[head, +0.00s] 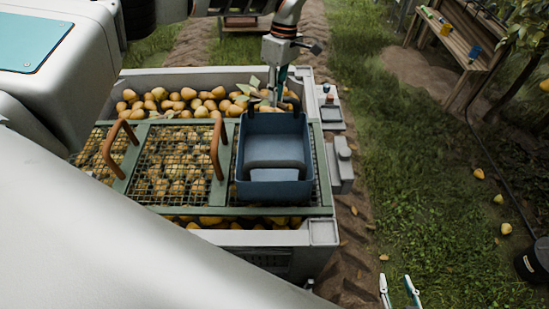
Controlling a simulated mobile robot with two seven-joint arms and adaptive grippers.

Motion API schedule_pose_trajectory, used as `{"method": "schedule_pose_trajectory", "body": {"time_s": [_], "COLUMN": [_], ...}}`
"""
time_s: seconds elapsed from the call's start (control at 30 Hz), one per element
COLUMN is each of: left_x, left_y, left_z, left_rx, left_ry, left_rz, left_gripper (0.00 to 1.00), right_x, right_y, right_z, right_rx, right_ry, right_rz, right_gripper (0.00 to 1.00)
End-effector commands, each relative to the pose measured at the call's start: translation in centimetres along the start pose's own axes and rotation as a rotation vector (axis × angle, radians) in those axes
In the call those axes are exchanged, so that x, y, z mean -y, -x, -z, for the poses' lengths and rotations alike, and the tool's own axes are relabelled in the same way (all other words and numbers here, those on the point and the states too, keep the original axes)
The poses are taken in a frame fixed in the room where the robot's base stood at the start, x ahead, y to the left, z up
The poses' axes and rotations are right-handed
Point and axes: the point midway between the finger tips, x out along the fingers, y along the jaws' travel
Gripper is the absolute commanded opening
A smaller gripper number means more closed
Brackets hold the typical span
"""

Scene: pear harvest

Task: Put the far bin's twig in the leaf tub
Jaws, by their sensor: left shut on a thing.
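The leafy twig (254,82) shows green leaves at the back of the pear bin (180,72); its stem is mostly hidden. My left gripper (278,98) is shut on it, just behind the blue tub (275,184), and its fingertips are partly hidden. The blue tub, which I take as the leaf tub, stands upright on the green frame with dark handles at its back corners. I see no leaves in its visible part. My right gripper (398,280) is open and empty at the bottom edge, over the grass.
Wire mesh (172,160) with orange-brown handles (216,150) covers pears left of the tub. Small devices (332,113) sit on the bin's right side. A wooden bench (460,45) stands at the far right. Fallen pears (479,174) lie on the grass. A dark pot (533,262) stands at the right edge.

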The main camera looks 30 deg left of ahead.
Motion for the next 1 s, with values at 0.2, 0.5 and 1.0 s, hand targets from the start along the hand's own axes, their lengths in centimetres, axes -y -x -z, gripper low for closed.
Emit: {"method": "schedule_pose_trajectory", "body": {"time_s": [0.2,0.5,1.0], "left_x": [-0.5,-0.8,-0.7], "left_y": [-2.7,-3.8,-3.7], "left_z": [0.0,0.0,0.0], "left_rx": [0.001,0.0,0.0], "left_ry": [-0.001,0.0,-0.001], "left_rz": [0.003,0.001,0.0], "left_gripper": [0.01,0.01,0.32], "right_x": [0.7,0.9,0.9], "right_y": [-1.7,-2.4,-2.3], "right_z": [-2.2,-3.6,-3.5], "right_rx": [-0.007,0.0,0.0], "right_ry": [0.001,-0.001,-0.001], "right_rz": [0.006,0.008,0.007], "right_gripper": [0.36,0.36,0.36]}}
